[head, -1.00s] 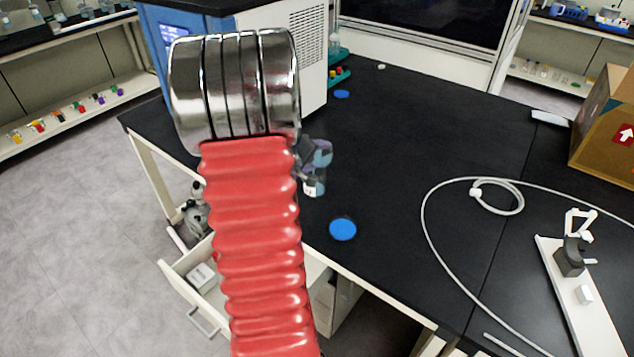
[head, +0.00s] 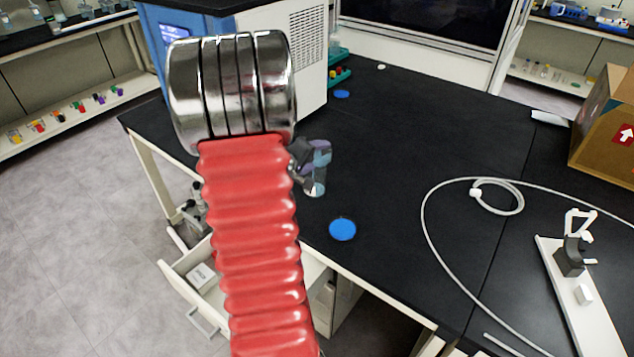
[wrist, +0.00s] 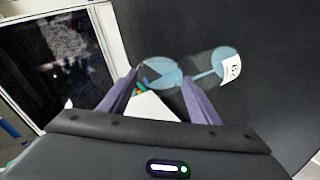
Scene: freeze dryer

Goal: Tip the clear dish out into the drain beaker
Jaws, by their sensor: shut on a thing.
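My gripper (wrist: 162,82) shows in the wrist view with two purple fingers, shut on the clear dish (wrist: 160,70), a pale bluish round shape between the fingertips. A clear beaker (wrist: 224,60) with a white label is just right of the dish; whether they touch is unclear. In the head view my gripper (head: 312,152) is small and partly hidden behind my red arm sleeve. The beaker (head: 316,189) shows just below it, near the bench's front edge. The dish's tilt and contents cannot be made out.
A blue disc (head: 342,229) lies on the black bench in front, another (head: 342,94) farther back. A blue-and-white machine (head: 300,60) stands behind the arm. A pale hose (head: 428,235) and a white stand (head: 580,305) lie right. A drawer (head: 185,285) is open below.

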